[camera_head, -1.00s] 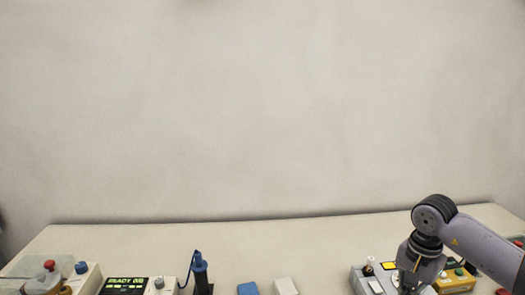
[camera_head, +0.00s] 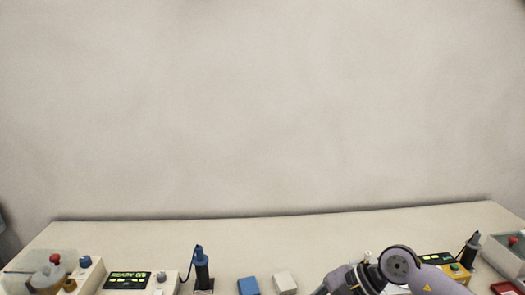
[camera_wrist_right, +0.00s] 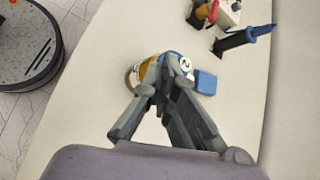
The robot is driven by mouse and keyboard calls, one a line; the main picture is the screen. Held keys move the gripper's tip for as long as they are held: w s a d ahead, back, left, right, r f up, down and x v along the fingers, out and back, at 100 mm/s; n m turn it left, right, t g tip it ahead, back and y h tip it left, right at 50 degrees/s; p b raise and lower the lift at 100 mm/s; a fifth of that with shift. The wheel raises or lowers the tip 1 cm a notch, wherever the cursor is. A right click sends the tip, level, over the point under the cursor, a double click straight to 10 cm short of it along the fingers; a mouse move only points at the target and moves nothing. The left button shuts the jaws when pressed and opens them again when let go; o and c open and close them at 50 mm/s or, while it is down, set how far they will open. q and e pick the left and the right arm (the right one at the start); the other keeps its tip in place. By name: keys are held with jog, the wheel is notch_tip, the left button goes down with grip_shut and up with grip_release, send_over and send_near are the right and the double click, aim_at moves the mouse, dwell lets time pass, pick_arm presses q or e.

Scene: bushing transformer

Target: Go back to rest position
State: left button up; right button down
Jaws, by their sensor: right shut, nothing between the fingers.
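My right arm comes in from the right in the head view, its wrist low over the right half of the table. In the right wrist view my right gripper (camera_wrist_right: 172,68) has its fingertips together with nothing held between them. Beyond the tips, and partly hidden by them, are a blue block (camera_wrist_right: 206,82) and a round brown-and-white thing. The blue block (camera_head: 248,285) also shows in the head view. My left gripper is not in view.
The table (camera_head: 300,235) is clear at the back. Along its front stand a display box (camera_head: 128,281), a blue tool in a stand (camera_head: 201,268), a white block (camera_head: 285,282), a yellow button box (camera_head: 456,272) and a grey box with a red button (camera_head: 512,248). A round dark base (camera_wrist_right: 28,45) stands beside the table.

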jog(key=s+a+r+m+t+y, duration=0.2)
jog(key=a+r+m+y, duration=0.4)
jog(key=a, duration=0.3)
notch_tip(320, 180, up, 8)
jog(key=w+f+m+t+y, duration=0.1)
jog(key=w+m+t+y, duration=0.15)
jog(key=m+t, duration=0.55)
jog(key=w+d+f+m+t+h, duration=0.25)
jog(key=d+m+t+h, duration=0.75)
jog(key=m, duration=1.2)
jog(key=s+d+f+m+g+h, duration=0.2)
jog(key=d+f+m+g+h, duration=0.3)
jog(key=d+f+m+h, duration=0.4)
jog(key=s+d+f+m+g, duration=0.1)
jog(key=s+f+m+g, duration=0.5)
jog(key=s+f, duration=0.5)
jog(key=s+d+f+m+g, duration=0.1)
jog(key=s+f+m+g, duration=0.6)
jog(key=s, duration=0.7)
notch_tip(320, 180, down, 26)
jog(key=n, duration=0.2)
jog(key=s+d+f+g+b, duration=0.1)
jog(key=s+d+f+g, duration=0.1)
jog(key=s+f, duration=1.6)
jog(key=shift+d+y, duration=0.35)
jog(key=shift+d, duration=0.1)
